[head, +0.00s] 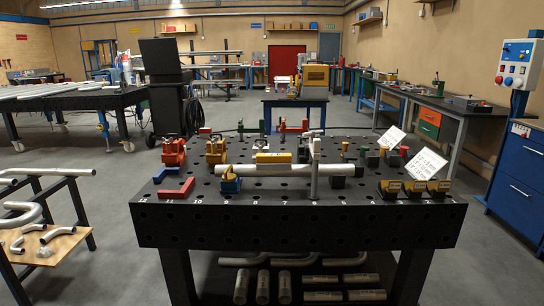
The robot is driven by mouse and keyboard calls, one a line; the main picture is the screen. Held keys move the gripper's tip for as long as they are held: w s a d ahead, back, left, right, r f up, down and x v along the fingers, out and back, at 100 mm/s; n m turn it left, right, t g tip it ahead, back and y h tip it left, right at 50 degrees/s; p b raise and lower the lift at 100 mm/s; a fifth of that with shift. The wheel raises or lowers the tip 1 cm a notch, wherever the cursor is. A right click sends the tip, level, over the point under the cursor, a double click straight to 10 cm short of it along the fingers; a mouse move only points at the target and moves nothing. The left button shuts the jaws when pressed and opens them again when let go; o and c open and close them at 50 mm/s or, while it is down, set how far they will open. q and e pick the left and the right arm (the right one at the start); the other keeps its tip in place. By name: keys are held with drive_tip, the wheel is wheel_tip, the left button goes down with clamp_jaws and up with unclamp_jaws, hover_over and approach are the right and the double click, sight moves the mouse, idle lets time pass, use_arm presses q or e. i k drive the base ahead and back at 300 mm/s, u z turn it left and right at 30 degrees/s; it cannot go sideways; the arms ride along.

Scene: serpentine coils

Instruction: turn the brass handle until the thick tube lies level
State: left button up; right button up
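The thick tube (285,170) is pale grey and lies across the middle of the black perforated table (300,218). It looks close to horizontal in the picture; a small tilt cannot be told. A yellow block (273,157) sits at the tube's upper side, left of its middle. A blue and yellow clamp (230,181) stands by its left end. An upright grey post (314,170) stands in front of the tube, right of its middle. I cannot make out the brass handle for certain at this size. Neither of my grippers shows in the head view.
Orange clamps (174,152), a red angle piece (176,189) and several dark blocks with yellow tops (414,188) stand on the table. White sheets (427,164) stand at the right. The table's front strip is mostly clear. A rack with bent tubes (40,215) is left.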

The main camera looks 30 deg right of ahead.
sight(230, 177)
drive_tip(key=u, duration=0.05)
drive_tip(key=i, duration=1.1)
drive_tip(key=z, duration=1.1)
drive_tip(key=i, duration=0.6)
drive_tip(key=u, duration=1.35)
drive_tip(key=k, duration=0.75)
drive_tip(key=z, duration=1.55)
drive_tip(key=i, duration=0.45)
drive_tip(key=z, duration=1.25)
drive_tip(key=k, duration=0.8)
drive_tip(key=u, duration=0.05)
